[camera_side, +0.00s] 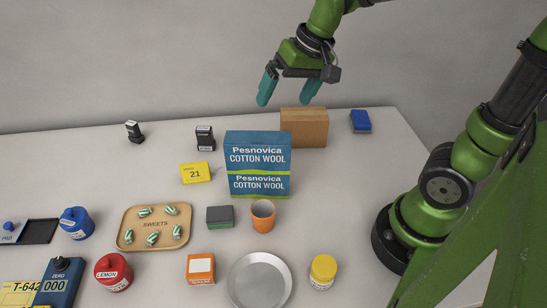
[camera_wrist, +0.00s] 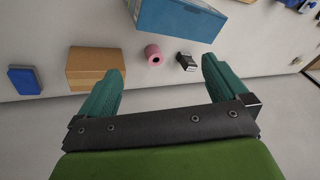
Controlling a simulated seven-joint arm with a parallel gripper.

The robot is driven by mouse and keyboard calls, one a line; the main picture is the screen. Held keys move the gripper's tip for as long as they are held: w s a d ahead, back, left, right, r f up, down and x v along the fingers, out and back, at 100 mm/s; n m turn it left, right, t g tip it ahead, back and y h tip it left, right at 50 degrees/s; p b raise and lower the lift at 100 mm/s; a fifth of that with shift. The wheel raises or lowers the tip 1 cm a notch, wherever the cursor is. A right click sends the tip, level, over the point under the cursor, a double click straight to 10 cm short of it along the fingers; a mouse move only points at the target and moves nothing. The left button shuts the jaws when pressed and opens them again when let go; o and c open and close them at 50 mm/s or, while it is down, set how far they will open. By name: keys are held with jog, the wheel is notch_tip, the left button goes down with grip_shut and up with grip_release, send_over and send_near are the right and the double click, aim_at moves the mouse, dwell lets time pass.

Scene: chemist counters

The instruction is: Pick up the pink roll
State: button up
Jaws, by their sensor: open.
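The pink roll (camera_wrist: 153,55) shows in the wrist view, standing on the counter between the brown box and a small black stamp. It is hidden in the side view, where the cotton wool box and the brown box stand at that part of the counter. My gripper (camera_side: 288,97) is open and empty, high above the back of the counter in the side view. In the wrist view its two teal fingers (camera_wrist: 163,76) are wide apart, and the roll lies between and beyond them, apart from both.
A tall blue cotton wool box (camera_side: 258,160) and a brown box (camera_side: 304,127) stand close to the roll's place. A black stamp (camera_wrist: 186,61) is beside the roll. A blue item (camera_side: 361,121) lies at the right. An orange cup (camera_side: 263,215) and sweets tray (camera_side: 127,238) are nearer the front.

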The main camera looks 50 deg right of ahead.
jog(key=s+a+t, duration=0.1)
jog(key=s+t, duration=0.1)
jog(key=s, duration=0.6)
jog(key=shift+s+a+r+n, duration=0.15)
jog(key=shift+s+r+n, duration=0.1)
jog(key=shift+n, duration=0.05)
jog(key=shift+s+r+t, duration=0.25)
jog(key=shift+t, duration=0.15)
jog(key=shift+c, duration=0.3)
jog(key=shift+r, duration=0.35)
jog(key=c, duration=0.3)
